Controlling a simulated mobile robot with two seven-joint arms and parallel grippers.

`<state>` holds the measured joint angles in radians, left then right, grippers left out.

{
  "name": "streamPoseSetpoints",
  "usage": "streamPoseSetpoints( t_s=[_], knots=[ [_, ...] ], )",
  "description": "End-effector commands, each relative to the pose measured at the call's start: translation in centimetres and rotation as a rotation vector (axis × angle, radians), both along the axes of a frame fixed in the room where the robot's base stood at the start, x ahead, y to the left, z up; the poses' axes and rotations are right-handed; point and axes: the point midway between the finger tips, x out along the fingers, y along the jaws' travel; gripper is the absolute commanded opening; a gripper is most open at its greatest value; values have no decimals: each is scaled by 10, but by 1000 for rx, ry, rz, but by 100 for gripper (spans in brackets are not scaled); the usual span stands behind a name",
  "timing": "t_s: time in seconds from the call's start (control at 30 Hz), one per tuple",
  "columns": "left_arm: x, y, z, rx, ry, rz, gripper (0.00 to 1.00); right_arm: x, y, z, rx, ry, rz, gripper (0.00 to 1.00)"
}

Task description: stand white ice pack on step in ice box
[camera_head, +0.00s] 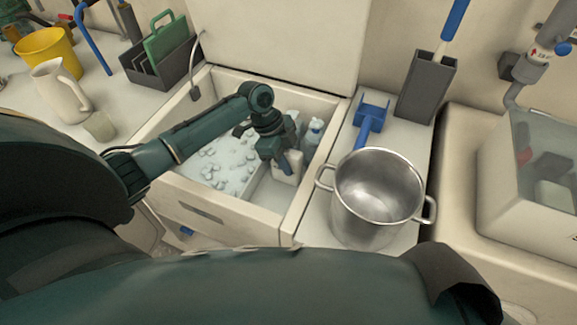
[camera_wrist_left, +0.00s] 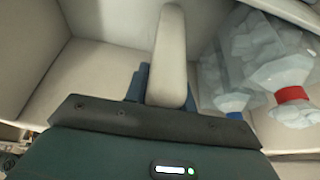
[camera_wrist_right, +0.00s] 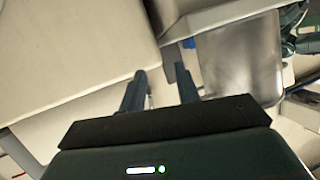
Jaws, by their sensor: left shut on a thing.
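The ice box (camera_head: 172,190) is open, with loose ice (camera_head: 222,165) in its left part and a bare pale step (camera_head: 268,193) at its right. My left gripper (camera_head: 284,158) reaches down into the box, shut on the white ice pack (camera_head: 287,173). In the left wrist view the ice pack (camera_wrist_left: 172,55) stands out lengthwise from the jaws. I cannot tell whether its bottom touches the step. My right gripper (camera_wrist_right: 159,78) is open and empty in its wrist view, fingers apart.
A steel pot (camera_head: 372,205) and a blue scoop (camera_head: 370,118) sit on the ledge to the right. The raised lid (camera_head: 285,40) stands behind.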

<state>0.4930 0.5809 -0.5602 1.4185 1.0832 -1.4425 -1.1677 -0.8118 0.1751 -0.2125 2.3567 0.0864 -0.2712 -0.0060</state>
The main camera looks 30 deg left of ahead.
Motion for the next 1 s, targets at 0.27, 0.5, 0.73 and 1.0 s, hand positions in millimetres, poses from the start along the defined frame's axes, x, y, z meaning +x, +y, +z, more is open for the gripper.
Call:
streamPoseSetpoints(
  t_s=[0.27, 0.5, 0.73, 1.0],
  knots=[
    [1, 0, -20, 0, -3, 0, 0, -3, -3, 1, -6, -8, -5, 32],
    [0, 0, -23, 1, -1, 0, 27, -4, -4, 0, -9, -10, -3, 32],
    [0, 0, -23, 1, 0, 0, 46, -4, -4, 0, -9, -11, -2, 32],
    [0, 0, -22, 1, -1, 0, 47, -3, -4, 0, -10, -11, -2, 32]
  ],
)
